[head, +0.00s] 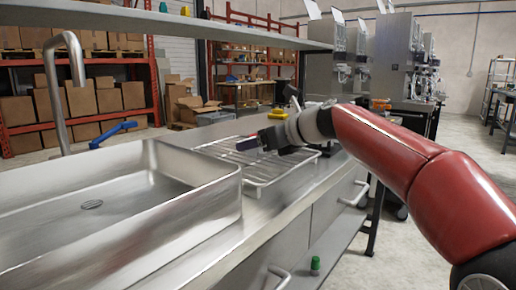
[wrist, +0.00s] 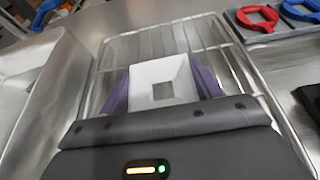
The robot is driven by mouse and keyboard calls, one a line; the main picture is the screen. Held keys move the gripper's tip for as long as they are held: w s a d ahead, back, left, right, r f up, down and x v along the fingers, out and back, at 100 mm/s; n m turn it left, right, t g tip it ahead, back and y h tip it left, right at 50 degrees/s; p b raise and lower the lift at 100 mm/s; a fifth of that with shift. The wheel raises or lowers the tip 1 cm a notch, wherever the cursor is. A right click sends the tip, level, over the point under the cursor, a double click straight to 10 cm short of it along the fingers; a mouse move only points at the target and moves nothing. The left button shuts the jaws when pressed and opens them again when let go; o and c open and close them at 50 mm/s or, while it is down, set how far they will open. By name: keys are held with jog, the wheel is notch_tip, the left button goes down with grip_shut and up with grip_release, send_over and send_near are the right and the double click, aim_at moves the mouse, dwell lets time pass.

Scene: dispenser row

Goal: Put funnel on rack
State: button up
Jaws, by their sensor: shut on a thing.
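A white funnel (wrist: 163,84) with a square opening is held between the purple fingers of my gripper (wrist: 162,90) in the wrist view. The wire rack (wrist: 150,45) lies beneath and beyond it. In the head view my gripper (head: 252,143) is above the metal rack (head: 262,180) on the counter, right of the sink. The funnel is not clearly visible there. I cannot tell whether it touches the rack wires.
The steel sink (head: 90,206) is left of the rack, with a tall faucet (head: 67,85). Red (wrist: 257,19) and blue (wrist: 301,10) ring-shaped pieces lie at the right in the wrist view. An overhead shelf (head: 170,24) runs above the counter.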

jog(key=shift+f, duration=0.1)
jog(key=o, duration=1)
jog(key=shift+o, duration=0.2)
jog(key=shift+r, duration=0.2)
jog(key=b+v, duration=0.1)
jog(key=v, duration=1.1)
